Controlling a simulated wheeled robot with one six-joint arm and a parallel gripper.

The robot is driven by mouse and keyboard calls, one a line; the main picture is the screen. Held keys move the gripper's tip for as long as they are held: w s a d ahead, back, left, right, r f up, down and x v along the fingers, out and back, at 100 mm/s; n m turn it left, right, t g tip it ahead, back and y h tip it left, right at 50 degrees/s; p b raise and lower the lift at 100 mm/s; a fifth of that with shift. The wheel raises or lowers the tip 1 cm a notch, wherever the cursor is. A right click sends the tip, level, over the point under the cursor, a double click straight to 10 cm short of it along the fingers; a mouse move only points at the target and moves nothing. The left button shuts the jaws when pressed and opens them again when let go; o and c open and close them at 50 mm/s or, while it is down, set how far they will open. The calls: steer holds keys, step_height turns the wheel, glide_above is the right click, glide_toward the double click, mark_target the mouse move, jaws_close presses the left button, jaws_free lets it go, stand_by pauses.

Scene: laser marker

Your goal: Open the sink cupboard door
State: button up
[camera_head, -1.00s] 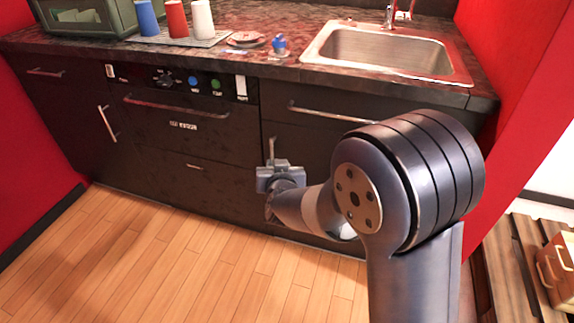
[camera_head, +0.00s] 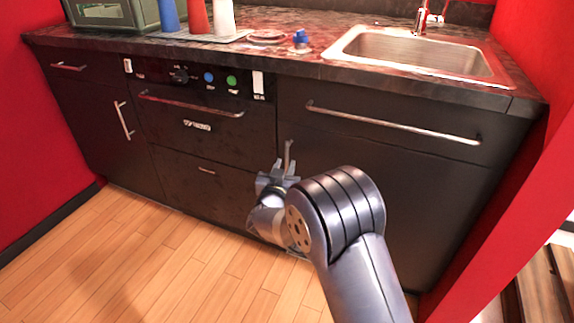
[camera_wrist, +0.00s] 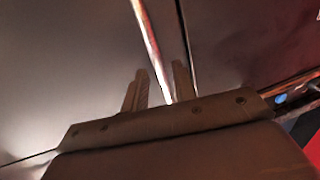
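The sink cupboard door (camera_head: 425,205) is a dark panel below the sink and appears closed. Its slim upright metal handle (camera_head: 288,152) is near the door's left edge. My gripper (camera_head: 277,170) is at the lower part of this handle. In the wrist view, my gripper's two fingers (camera_wrist: 158,92) are apart, and the lower end of the handle (camera_wrist: 148,38) shows between them. A gap shows beside the handle, so the fingers look open around it. Whether either finger touches it cannot be told. My arm hides the lower left part of the door.
A horizontal bar handle (camera_head: 395,124) runs across the panel above the door. The oven front (camera_head: 195,122) with its own bar is to the left. A red wall (camera_head: 510,180) stands close on the right. The wooden floor (camera_head: 150,265) is clear at left.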

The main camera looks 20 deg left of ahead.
mark_target(286, 162)
steer(key=shift+w+a+b, duration=0.2)
steer(key=shift+w+b, duration=0.1)
steer(key=shift+w, duration=1.2)
steer(key=shift+c, duration=0.6)
jaws_close()
